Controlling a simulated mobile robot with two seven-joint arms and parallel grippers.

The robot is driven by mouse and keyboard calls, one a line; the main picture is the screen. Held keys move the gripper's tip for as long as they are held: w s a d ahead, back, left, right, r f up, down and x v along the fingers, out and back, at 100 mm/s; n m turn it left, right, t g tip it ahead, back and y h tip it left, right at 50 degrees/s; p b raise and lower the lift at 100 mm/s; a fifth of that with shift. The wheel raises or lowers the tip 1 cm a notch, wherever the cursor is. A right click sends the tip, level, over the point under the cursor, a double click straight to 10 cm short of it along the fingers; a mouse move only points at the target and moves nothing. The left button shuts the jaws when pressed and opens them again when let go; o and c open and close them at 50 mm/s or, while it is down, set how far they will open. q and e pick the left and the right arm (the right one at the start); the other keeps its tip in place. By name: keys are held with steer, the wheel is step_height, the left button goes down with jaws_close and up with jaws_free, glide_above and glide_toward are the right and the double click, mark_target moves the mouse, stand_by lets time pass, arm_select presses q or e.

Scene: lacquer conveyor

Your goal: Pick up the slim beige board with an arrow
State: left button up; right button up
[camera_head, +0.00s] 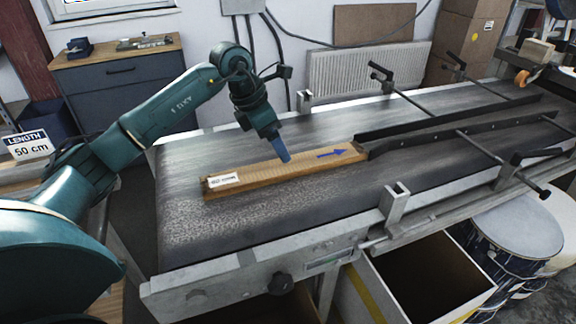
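The slim beige board (262,173) lies flat on the dark conveyor belt. It has a blue arrow near its right end and a white label near its left end. Its right end is at the mouth of the black guide rails. My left gripper (285,158) points down at the middle of the board, with its blue fingertip at or just above the top face. Whether it touches the board, and how far the fingers are apart, I cannot tell. My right gripper is not in view.
Black guide rails (450,128) run along the right part of the conveyor belt (215,235), with clamp rods across them. A metal bracket (394,208) stands on the near edge. An open box (425,280) and drums (515,235) stand below at right.

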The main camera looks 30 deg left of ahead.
mark_target(288, 164)
arm_select(q)
steer(key=shift+s+d+p+x, duration=0.1)
steer(key=shift+p+x, duration=0.15)
steer(key=shift+x, duration=1.4)
steer(key=shift+s+d+p+x, duration=0.1)
steer(key=shift+s+p+x, duration=0.1)
steer(key=shift+x, duration=1.4)
steer(key=c, duration=1.3)
